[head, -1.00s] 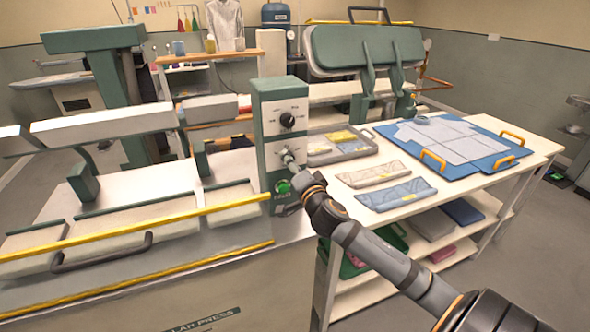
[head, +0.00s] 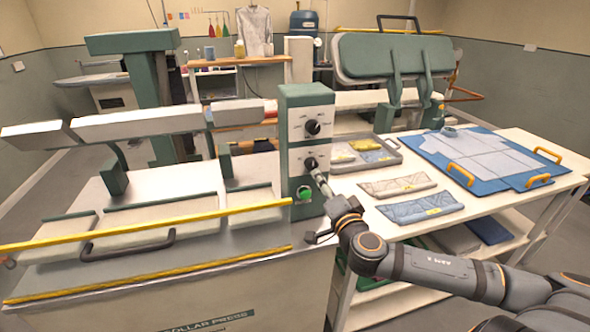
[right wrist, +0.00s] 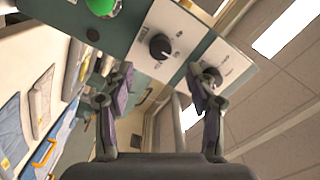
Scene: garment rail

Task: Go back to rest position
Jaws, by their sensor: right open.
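My right gripper (head: 318,172) is in front of the green-and-white control box (head: 290,120), close to its lower knob. In the right wrist view the jaws (right wrist: 162,82) stand apart with nothing between them. The lower black knob (right wrist: 160,46) shows ahead of the open jaws, clear of both fingers. The upper knob (right wrist: 211,76) is partly behind the right-hand finger. A green button (head: 304,193) is low on the box. My right arm reaches in from the lower right. My left gripper is not in view.
The collar press (head: 150,228) with its yellow bar is left of the box. A white table (head: 470,212) to the right holds a grey tray (head: 392,160), two folded cloth pieces and a blue board (head: 440,168).

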